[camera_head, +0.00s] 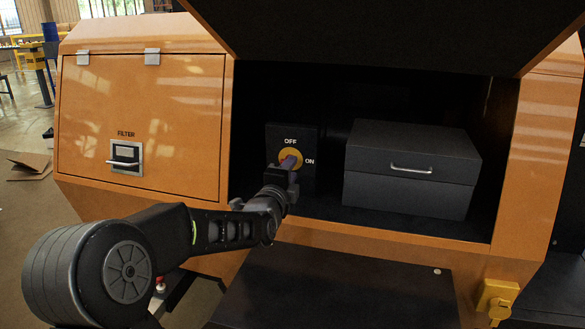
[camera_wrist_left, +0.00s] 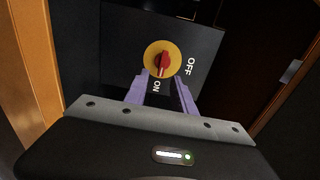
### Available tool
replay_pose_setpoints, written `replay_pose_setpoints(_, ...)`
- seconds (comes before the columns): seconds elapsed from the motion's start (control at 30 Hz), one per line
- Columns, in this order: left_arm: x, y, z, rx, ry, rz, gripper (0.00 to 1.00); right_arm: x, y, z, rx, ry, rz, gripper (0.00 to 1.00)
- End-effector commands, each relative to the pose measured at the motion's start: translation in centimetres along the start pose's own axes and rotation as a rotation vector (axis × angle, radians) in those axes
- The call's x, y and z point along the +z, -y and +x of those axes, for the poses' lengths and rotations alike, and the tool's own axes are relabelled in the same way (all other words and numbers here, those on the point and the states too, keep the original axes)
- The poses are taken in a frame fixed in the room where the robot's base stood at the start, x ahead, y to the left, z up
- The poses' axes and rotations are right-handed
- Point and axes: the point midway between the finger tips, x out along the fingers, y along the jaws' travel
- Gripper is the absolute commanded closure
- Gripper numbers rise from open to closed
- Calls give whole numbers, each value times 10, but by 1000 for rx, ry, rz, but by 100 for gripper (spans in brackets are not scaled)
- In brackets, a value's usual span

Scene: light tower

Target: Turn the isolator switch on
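The isolator switch is a black panel (camera_head: 305,181) with a yellow disc (camera_head: 290,155), marked OFF above and ON to the right in the head view. In the left wrist view, the red knob (camera_wrist_left: 163,62) sits on the yellow disc (camera_wrist_left: 151,58). Its narrow end appears to point towards the ON label, though the viewing angle makes this uncertain. My left gripper (camera_wrist_left: 162,76) has its two purple fingers apart, one on each side of the knob's lower end; contact cannot be told. In the head view, my left gripper (camera_head: 290,160) covers most of the knob. My right gripper is not in view.
The switch is inside an open orange cabinet (camera_head: 505,190) under a raised dark cover (camera_head: 385,35). A dark grey box (camera_head: 408,195) with a handle stands right of it. A closed FILTER door (camera_head: 180,115) is on the left. A yellow fitting (camera_head: 497,298) is at lower right.

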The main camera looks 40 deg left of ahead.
Motion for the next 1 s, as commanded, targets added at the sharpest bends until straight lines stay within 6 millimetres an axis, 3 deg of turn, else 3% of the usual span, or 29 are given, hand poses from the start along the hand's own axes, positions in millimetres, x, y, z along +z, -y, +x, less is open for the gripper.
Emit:
replay_pose_setpoints(0.2, 1, 1, -37, -1, 1, -1, 69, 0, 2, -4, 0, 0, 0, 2)
replay_pose_setpoints(0.37, 0, 0, -54, 0, 0, 1, 69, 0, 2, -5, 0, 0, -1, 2)
replay_pose_setpoints(1.0, 0, 0, -56, 1, -1, 1, 69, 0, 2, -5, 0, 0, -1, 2)
